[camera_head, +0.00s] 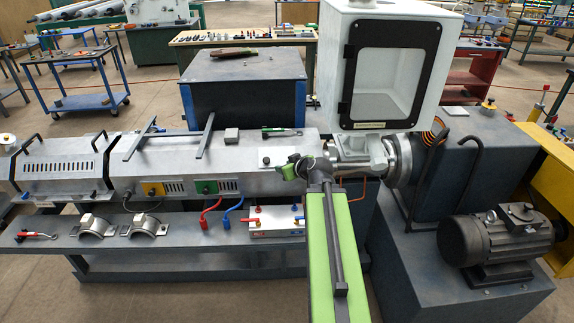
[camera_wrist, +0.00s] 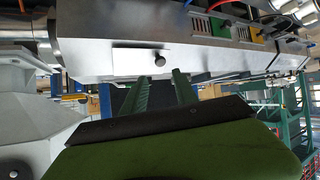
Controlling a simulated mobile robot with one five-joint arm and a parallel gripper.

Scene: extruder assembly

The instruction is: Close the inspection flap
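A white hopper (camera_head: 455,60) stands at the right of the extruder barrel (camera_head: 235,178). A black-framed window panel (camera_head: 346,80) with a small label fills its front; I cannot tell whether this is the inspection flap or how far it is closed. A pale plate (camera_head: 278,156) with a small dark knob lies on the barrel cover, left of my gripper (camera_head: 306,165). In the wrist view, a plate with a round knob (camera_wrist: 160,60) is beyond the fingertips, and the two green fingers (camera_wrist: 161,88) are apart with nothing between them. My gripper is open, below and left of the hopper.
A shelf (camera_head: 190,235) below the barrel holds metal clamps (camera_head: 146,225) and a red-handled tool (camera_head: 36,236). A motor (camera_head: 495,243) stands at the right. A metal flange (camera_head: 402,158) and a dark hooked rod (camera_head: 470,160) are right of my arm.

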